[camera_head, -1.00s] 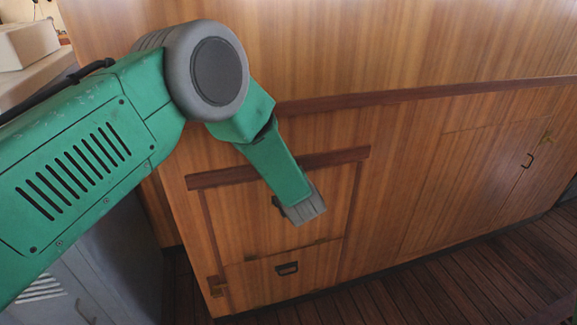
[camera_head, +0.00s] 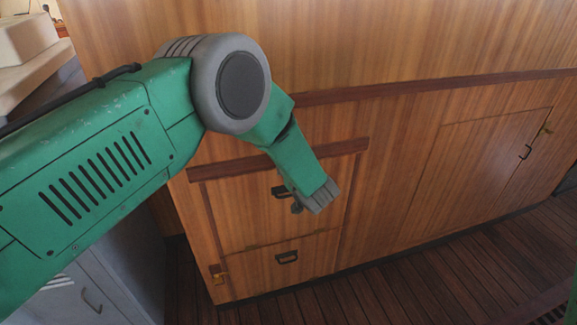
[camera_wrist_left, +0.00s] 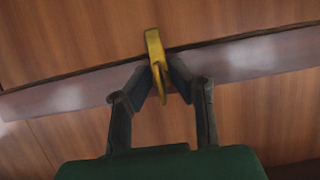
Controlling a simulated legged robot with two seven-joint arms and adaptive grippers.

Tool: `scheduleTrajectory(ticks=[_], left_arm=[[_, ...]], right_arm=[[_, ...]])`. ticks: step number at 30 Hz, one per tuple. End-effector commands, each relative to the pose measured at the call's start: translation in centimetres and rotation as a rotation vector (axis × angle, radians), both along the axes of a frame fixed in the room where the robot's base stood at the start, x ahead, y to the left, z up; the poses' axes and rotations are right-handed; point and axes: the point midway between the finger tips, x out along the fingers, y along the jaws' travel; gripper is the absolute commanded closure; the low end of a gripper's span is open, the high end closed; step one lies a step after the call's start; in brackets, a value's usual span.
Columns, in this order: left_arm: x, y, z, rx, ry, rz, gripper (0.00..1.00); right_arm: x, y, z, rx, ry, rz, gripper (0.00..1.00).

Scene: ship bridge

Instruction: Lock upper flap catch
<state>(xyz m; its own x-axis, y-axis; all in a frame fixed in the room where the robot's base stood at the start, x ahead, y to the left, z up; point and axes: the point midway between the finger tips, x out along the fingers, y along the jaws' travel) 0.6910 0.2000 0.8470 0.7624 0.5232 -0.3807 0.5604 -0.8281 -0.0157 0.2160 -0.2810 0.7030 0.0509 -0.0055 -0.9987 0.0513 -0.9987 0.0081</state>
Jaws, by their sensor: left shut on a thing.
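The brass-yellow upper flap catch (camera_wrist_left: 154,48) shows in the left wrist view, at a trim strip on the wood panel. My left gripper (camera_wrist_left: 162,78) has its dark fingers on both sides of the catch and is shut on it. In the head view my left arm covers the catch, and only part of my left gripper (camera_head: 297,206) shows below the forearm. The upper flap (camera_head: 240,220) is a wooden panel with a dark handle (camera_head: 281,191); it looks flush with the cabinet. My right gripper is not in view.
Below is a lower flap (camera_head: 250,275) with a dark handle (camera_head: 287,257) and a small brass fitting (camera_head: 219,276) at its left. A cabinet door (camera_head: 475,170) is at the right. A grey cabinet (camera_head: 110,265) stands at the left.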

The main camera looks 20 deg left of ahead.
Motion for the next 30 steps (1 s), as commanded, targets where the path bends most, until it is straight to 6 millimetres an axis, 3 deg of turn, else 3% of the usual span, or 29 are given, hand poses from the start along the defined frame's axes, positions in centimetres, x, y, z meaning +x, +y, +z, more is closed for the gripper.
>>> scheduleTrajectory(ticks=[1, 6, 7, 19, 30], left_arm=[[-0.5, -0.4, -0.8, -0.007, 0.017, -0.006, 1.0], [-0.5, -0.4, -0.8, -0.008, 0.017, -0.006, 1.0], [-0.5, -0.4, -0.8, -0.008, 0.017, -0.006, 0.74], [-1.0, -0.7, 0.2, -0.004, 0.005, -0.003, 0.74], [-6.6, -4.8, 2.9, -0.003, 0.009, -0.006, 0.74]], right_arm=[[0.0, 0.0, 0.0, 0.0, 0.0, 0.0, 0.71], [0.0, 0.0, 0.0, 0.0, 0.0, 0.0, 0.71], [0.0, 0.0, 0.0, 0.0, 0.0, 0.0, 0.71], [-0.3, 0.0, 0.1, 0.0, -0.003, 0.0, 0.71], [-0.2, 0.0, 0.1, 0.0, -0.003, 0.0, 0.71]])
